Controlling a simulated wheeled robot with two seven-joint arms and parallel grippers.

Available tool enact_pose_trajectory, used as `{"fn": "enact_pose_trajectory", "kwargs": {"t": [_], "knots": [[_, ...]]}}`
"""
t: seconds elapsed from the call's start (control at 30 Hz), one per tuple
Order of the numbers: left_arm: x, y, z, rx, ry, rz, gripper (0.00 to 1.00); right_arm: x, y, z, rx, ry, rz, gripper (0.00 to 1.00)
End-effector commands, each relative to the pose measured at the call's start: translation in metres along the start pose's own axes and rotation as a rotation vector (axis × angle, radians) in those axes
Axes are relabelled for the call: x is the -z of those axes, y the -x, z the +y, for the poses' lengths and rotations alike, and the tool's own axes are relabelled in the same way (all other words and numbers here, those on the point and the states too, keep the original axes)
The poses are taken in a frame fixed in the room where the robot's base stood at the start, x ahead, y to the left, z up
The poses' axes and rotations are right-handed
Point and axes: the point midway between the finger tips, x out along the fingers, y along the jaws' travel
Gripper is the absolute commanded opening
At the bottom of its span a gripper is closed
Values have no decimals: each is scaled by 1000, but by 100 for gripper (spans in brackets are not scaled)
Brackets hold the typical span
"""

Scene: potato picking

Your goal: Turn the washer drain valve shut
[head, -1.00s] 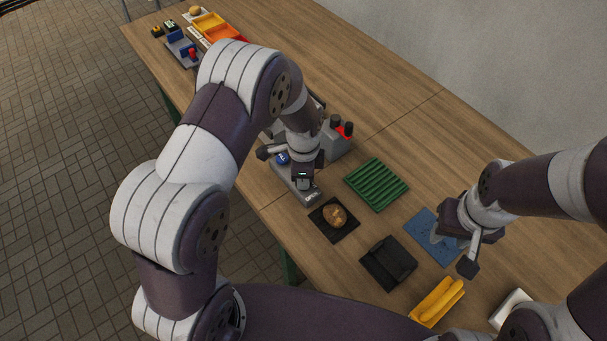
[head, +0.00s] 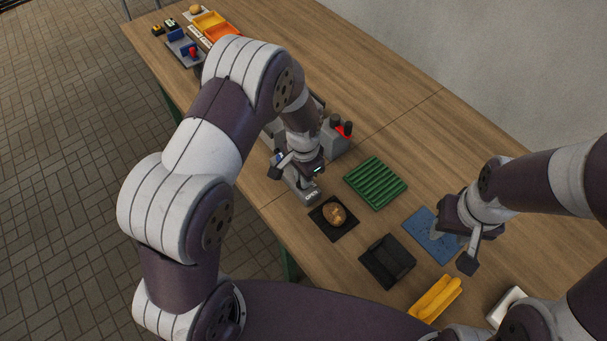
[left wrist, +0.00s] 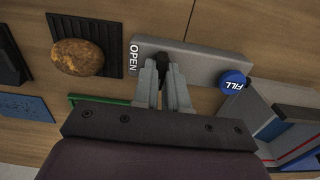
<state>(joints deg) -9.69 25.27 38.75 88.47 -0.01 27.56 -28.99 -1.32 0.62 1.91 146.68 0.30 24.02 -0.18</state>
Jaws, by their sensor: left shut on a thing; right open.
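The washer's grey panel (left wrist: 190,60) carries a white OPEN label at one end and a blue FILL button (left wrist: 233,82) at the other. The drain valve's black handle (left wrist: 166,72) stands between them. My left gripper (left wrist: 163,80) is shut on this handle, with a finger on either side. In the head view my left gripper (head: 300,178) is over the panel (head: 310,198) and hides the handle. The handle's exact angle is hard to tell. My right gripper (head: 465,245) is open and empty above the blue mat (head: 422,226).
A potato (head: 334,214) lies on a black mat (head: 346,231) close to the panel. The grey washer body (head: 335,140) stands behind. Orange bins (head: 215,32) are at the far end.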

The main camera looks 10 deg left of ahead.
Motion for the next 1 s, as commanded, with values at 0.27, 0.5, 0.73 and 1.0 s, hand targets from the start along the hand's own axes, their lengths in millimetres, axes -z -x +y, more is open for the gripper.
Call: {"fn": "enact_pose_trajectory", "kwargs": {"t": [0.27, 0.5, 0.73, 1.0], "knots": [[2, 2, -1, 3, 29, 5, 0, 0, 1, 0, 0, 0, 0, 43], [2, 2, -1, 3, 30, 5, 0, 0, 1, 0, 0, 0, 0, 43], [1, 1, -1, 2, 29, 4, 38, 0, 1, 0, 0, 0, 0, 43], [1, 6, -1, 2, 28, 4, 38, 0, -1, 0, 0, 0, 0, 43]]}}
